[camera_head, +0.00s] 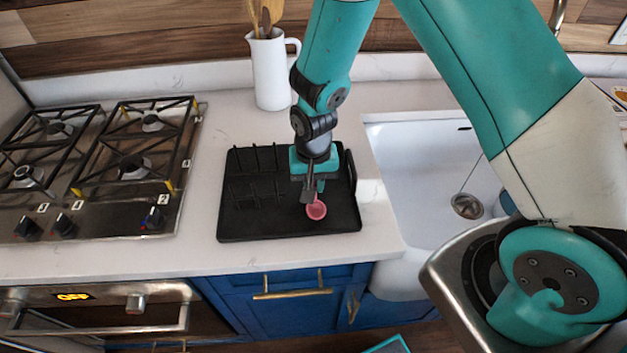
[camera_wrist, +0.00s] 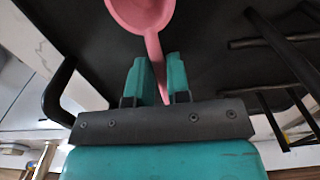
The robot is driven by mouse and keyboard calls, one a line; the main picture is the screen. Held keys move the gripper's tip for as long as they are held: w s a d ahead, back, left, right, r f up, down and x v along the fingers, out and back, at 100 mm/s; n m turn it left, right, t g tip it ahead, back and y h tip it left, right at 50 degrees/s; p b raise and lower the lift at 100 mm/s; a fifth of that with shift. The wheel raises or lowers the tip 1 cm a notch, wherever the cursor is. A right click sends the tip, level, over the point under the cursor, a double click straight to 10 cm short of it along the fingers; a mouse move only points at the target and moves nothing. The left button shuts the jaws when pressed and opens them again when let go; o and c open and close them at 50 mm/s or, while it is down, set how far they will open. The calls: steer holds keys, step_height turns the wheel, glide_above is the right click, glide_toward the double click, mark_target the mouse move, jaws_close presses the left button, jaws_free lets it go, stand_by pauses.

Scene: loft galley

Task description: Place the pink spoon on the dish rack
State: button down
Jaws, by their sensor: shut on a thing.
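The pink spoon (camera_head: 316,210) is in my gripper (camera_head: 312,194), over the right part of the black dish rack (camera_head: 285,228). In the wrist view, my gripper (camera_wrist: 157,82) is shut on the spoon's handle, and the round bowl of the pink spoon (camera_wrist: 140,12) points away past the fingertips. The dark dish rack (camera_wrist: 215,50) fills the background there, with its prongs at the right. I cannot tell whether the spoon touches the rack's surface. The handle's far end is hidden by the gripper.
A white pitcher (camera_head: 271,72) with wooden utensils stands behind the rack. A gas stove (camera_head: 95,165) is at the left and a white sink (camera_head: 425,160) at the right. The rack has upright prongs at its back left and a raised handle at its right end.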

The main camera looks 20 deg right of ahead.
mark_target(313, 186)
steer(key=shift+f, duration=0.1)
steer(key=c, duration=1.1)
jaws_free()
step_height(313, 186, up, 12)
steer(key=b, duration=0.3)
steer(key=s+a+r+n+y, duration=0.2)
steer(key=s+r+n, duration=0.3)
steer(key=s, duration=0.5)
steer(key=s+a+r+n+y, duration=0.2)
steer(key=s+r+n, duration=0.3)
steer(key=s+r, duration=0.3)
steer(key=shift+s+a+r+n, duration=0.25)
steer(key=shift+s+r+n, duration=0.15)
steer(key=shift+s, duration=0.45)
